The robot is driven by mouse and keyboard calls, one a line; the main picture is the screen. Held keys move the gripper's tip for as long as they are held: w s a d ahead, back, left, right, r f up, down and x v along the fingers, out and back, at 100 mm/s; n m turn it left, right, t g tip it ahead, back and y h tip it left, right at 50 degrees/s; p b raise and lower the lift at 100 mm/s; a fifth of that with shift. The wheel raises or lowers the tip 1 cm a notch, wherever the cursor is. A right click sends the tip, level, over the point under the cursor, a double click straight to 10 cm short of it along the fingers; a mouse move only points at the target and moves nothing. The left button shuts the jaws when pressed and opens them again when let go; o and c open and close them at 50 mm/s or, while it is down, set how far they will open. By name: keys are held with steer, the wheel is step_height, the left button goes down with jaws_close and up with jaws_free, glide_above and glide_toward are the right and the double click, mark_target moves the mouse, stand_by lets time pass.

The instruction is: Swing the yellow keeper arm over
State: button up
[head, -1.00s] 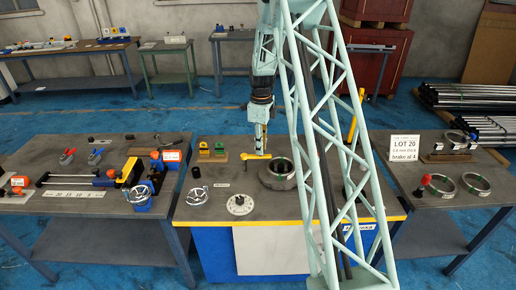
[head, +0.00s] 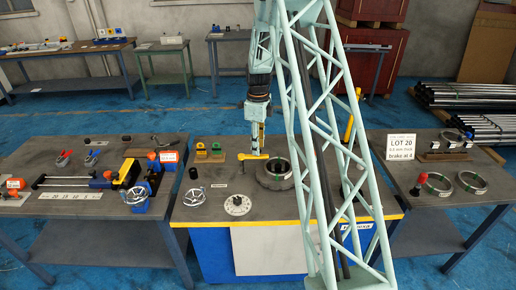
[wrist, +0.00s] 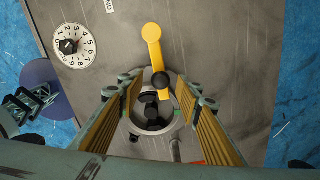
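My gripper (head: 256,152) points down over the keeper arm.
A white numbered dial (head: 237,204) and a handwheel (head: 194,197) sit at the front left of the middle bench. My lattice column hides part of the bench's right side.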

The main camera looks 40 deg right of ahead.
step_height(320, 180, up, 11)
stand_by(0.6)
stand_by(0.3)
steer(key=s+a+r+n+t, duration=0.1)
steer(key=s+a+r+n, duration=0.65)
steer(key=a+r, duration=0.45)
steer(key=s+a+r+n+t, duration=0.1)
steer(key=s+a+r+n, duration=0.5)
steer(key=s+a+r, duration=0.45)
steer(key=s+a+r+n, duration=0.65)
steer(key=s+a, duration=0.35)
steer(key=s, duration=0.2)
steer(key=s+a+f+n+t, duration=0.1)
steer(key=s+a+n, duration=0.2)
steer(key=s, duration=0.6)
steer(key=s+a+f+n+t, duration=0.1)
steer(key=s+a+n, duration=0.2)
steer(key=s+n, duration=0.3)
steer(key=s, duration=0.3)
steer(key=shift+a+f, duration=0.15)
steer(key=shift+a, duration=0.15)
